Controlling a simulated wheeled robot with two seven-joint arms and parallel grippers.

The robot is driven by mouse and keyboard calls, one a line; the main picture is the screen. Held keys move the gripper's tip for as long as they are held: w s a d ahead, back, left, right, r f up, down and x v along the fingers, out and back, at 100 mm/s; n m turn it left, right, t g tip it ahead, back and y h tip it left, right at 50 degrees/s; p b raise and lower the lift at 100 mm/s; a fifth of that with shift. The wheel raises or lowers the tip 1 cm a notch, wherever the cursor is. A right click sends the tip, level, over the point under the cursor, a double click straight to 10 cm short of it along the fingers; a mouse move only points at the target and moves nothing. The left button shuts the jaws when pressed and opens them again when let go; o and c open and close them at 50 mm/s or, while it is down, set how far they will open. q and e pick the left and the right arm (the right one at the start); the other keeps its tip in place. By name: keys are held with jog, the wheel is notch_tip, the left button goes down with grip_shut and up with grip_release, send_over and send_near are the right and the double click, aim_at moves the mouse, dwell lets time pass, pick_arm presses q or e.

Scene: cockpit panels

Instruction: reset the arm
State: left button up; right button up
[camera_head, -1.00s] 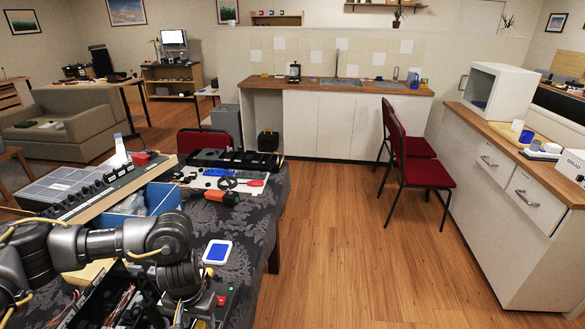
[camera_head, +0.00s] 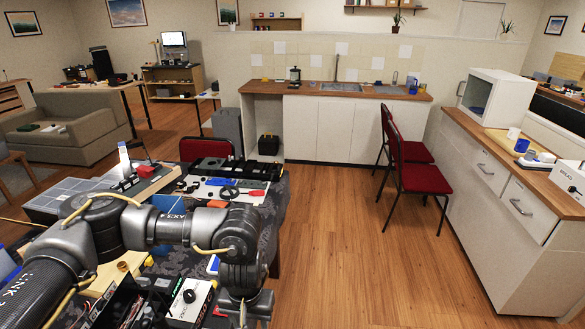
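My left arm comes in from the lower left and reaches across the table (camera_head: 272,215). Its wrist bends down and runs out at the bottom edge, so my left gripper is out of frame. My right arm and gripper are not in view. A panel with black switches and a red part (camera_head: 148,170) stands on the table behind the arm. A white box with a black knob (camera_head: 192,305) lies just left of the wrist. A white and blue pad (camera_head: 213,264) is mostly hidden behind the arm.
A black and white panel with blue and red parts (camera_head: 235,190) lies at the table's far end. Red chairs (camera_head: 424,179) stand right of centre. A counter with a white microwave (camera_head: 496,95) is at the right. The wooden floor (camera_head: 345,260) between is clear.

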pick_arm(q)
jog(key=a+r+m+b, duration=0.2)
jog(key=a+m+b, duration=0.2)
jog(key=a+b, duration=0.5)
jog(key=a, duration=0.3)
jog(key=shift+a+r+b, duration=0.25)
jog(key=shift+r+b, duration=0.05)
jog(key=shift+b, duration=0.1)
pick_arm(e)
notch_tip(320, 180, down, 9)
